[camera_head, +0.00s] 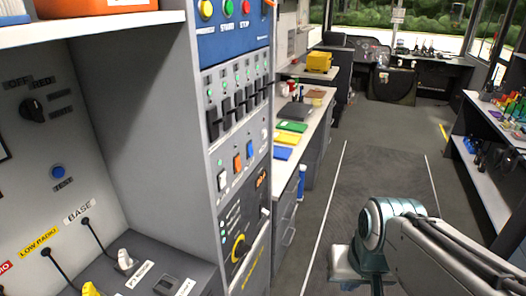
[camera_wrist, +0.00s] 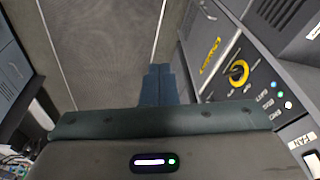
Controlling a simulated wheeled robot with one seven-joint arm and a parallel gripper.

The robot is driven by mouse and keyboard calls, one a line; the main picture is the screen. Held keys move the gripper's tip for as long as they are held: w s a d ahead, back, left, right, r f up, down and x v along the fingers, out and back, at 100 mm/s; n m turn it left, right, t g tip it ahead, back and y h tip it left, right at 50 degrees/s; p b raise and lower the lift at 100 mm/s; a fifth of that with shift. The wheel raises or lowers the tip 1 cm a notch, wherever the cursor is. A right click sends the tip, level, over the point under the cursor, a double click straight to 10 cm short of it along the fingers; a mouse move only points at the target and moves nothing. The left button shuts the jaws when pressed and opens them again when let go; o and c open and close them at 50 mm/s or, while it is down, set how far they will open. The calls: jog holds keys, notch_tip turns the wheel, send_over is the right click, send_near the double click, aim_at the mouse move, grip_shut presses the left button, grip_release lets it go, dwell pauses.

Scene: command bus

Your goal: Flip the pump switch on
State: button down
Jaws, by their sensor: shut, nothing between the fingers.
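A tall grey control panel (camera_head: 237,130) stands left of centre in the head view. It carries a row of white, orange and blue rocker switches: the white switch (camera_head: 222,181), the orange switch (camera_head: 237,164) and the blue switch (camera_head: 250,147). Their labels are too small to read, so I cannot tell which is the pump switch. In the wrist view a white switch (camera_wrist: 312,163) is partly cut off at the lower right edge. My gripper (camera_wrist: 159,70) is shut and empty, its fingers together over the floor, left of the panel and apart from it.
A yellow rotary knob (camera_head: 240,248) is low on the panel, also in the wrist view (camera_wrist: 238,72). A row of black levers (camera_head: 238,103) is above the rockers. A counter with coloured folders (camera_head: 287,139) stands behind. The aisle floor (camera_head: 380,170) is clear; shelves (camera_head: 490,170) line the right.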

aim_at(252, 154)
jog(key=w+a+r+m+g+y, duration=0.1)
jog(key=w+a+r+m+y, duration=0.1)
jog(key=w+a+m+y, duration=0.35)
jog(key=w+a+r+m+g+y, duration=0.1)
jog(key=w+a+r+m+y, duration=0.2)
jog(key=w+m, duration=0.5)
jog(key=w+d+r+m+t+y, duration=0.1)
jog(key=w+d+m+t+y, duration=0.1)
jog(key=w, duration=0.6)
jog(key=w+d+r+m+t+y, duration=0.1)
jog(key=w+m+t+y, duration=0.1)
jog(key=w+m+y, duration=0.2)
jog(key=w+m, duration=0.2)
jog(key=w, duration=0.2)
jog(key=shift+d+r+t+y, duration=0.35)
jog(key=shift+d+t, duration=0.05)
jog(key=shift+p, duration=0.3)
jog(key=p+x, duration=0.3)
jog(key=x, duration=1)
jog(key=shift+a, duration=0.25)
jog(key=shift+w+a+f, duration=0.1)
jog(key=shift+a, duration=0.15)
